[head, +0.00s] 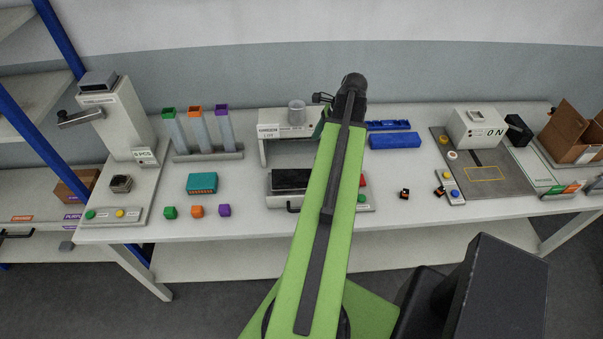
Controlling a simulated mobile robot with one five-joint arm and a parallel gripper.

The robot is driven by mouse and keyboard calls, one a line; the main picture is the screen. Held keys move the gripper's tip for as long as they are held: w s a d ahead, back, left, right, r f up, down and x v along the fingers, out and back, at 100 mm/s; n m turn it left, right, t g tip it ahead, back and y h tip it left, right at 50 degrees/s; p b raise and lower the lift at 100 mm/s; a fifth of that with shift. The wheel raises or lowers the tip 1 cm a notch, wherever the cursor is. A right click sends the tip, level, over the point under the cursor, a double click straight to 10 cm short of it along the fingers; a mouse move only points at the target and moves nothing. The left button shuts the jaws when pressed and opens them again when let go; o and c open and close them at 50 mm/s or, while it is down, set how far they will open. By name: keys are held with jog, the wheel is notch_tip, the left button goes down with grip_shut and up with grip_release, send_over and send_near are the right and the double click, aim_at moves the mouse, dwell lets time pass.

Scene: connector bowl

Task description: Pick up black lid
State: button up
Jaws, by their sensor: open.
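I cannot single out the black lid for sure. A black blocky piece (519,130) stands at the right, beside the white machine marked ON. A dark flat plate (291,179) lies on the low station in the middle, left of my arm. Two small black and orange parts (404,194) lie on the table right of my arm. My green arm reaches up through the middle of the view and ends in a dark joint. My gripper does not show clearly; it seems hidden behind the arm.
The long white table (390,220) holds colored tubes (196,128), a teal box (202,183), small colored blocks (197,211), blue bins (394,141) and the ON machine (477,129). A cardboard box (572,132) stands far right. The front strip right of my arm is mostly free.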

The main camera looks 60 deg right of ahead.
jog(key=b, duration=1.1)
send_near(301, 175)
jog(key=x, duration=0.5)
jog(key=shift+d, duration=0.15)
jog(key=shift+w+f+b, duration=0.15)
jog(key=shift+f+b, duration=0.2)
jog(key=shift+b, duration=0.05)
jog(key=shift+r, duration=0.1)
